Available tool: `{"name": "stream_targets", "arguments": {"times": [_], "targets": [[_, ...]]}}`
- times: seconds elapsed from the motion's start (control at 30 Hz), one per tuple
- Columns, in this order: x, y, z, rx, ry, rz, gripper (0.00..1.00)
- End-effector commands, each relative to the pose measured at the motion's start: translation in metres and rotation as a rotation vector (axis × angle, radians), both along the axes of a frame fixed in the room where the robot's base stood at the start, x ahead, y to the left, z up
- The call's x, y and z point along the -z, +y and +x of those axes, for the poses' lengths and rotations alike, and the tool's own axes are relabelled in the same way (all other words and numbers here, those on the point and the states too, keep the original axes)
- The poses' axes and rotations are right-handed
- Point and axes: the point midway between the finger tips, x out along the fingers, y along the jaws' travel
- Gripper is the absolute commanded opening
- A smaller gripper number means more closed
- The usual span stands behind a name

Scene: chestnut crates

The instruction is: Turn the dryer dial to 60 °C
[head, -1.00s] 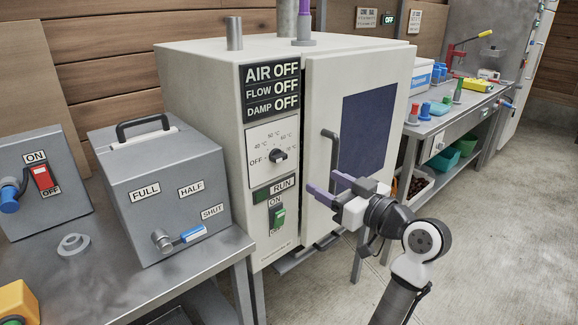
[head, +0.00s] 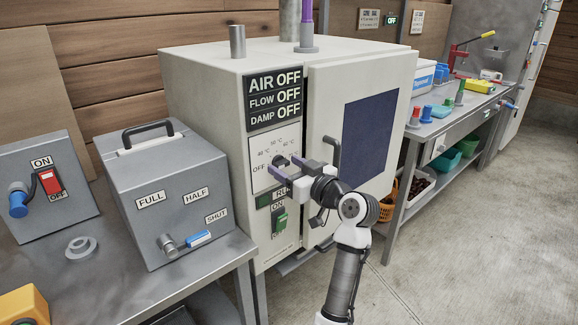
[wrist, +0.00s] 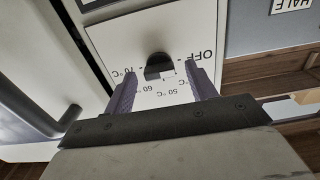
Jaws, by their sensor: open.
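The dryer (head: 205,130) is a pale cabinet with a white dial panel (head: 262,180) on its front. The panel carries OFF and temperature marks. The black dial (wrist: 158,66) shows upside down in the wrist view, with the 60 mark below it to the left and OFF to its right. In the head view my gripper partly covers the panel. My gripper (head: 284,166) is open in front of the panel. In the wrist view its purple fingers (wrist: 160,76) stand on either side of the dial, with gaps to it. I cannot tell where the dial points.
The dryer display (head: 274,101) reads AIR OFF, FLOW OFF and DAMP OFF. The shut dryer door (head: 330,95) and its dark handle (head: 333,152) are right of the panel. A green switch (head: 280,218) sits below. A grey box (head: 160,200) with a lever stands left.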

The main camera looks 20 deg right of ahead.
Motion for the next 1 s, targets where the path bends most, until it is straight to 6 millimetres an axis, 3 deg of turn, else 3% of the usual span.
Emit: {"name": "stream_targets", "arguments": {"times": [0.2, 0.53, 1.0], "targets": [[0.0001, 0.0000, 0.0002, 0.000, 0.000, 0.000, 0.56], [0.0001, -0.0001, 0.0000, 0.000, 0.000, 0.000, 0.13], [-0.0017, -0.0002, 0.0001, 0.000, 0.039, 0.107, 0.12]]}}
